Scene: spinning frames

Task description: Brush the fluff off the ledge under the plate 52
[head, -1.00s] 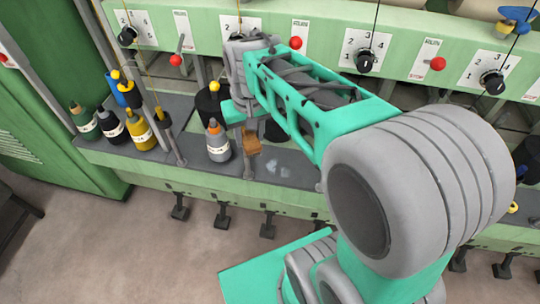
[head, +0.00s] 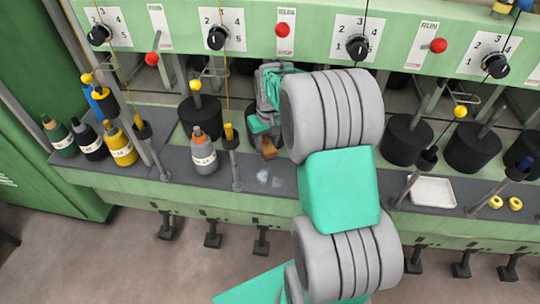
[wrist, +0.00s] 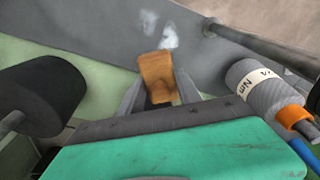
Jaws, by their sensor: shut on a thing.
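The fluff (head: 268,178) is a few pale wisps on the dark grey ledge (head: 330,190), near its front edge. In the wrist view the fluff (wrist: 158,32) lies just beyond the brush. My gripper (wrist: 160,88) is shut on a brown wooden brush (wrist: 157,76). In the head view the brush (head: 269,152) hangs below my gripper (head: 266,136), behind the fluff and apart from it in the picture. Whether the brush touches the ledge, I cannot tell. Number plates under the dials are not readable; plate 52 cannot be picked out.
A grey bottle with an orange collar (head: 204,160) stands left of my gripper; it also shows close in the wrist view (wrist: 255,85). Thin grey posts (head: 235,170) rise from the ledge. Black spindles (head: 408,140) stand behind, and a white tray (head: 433,191) lies right.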

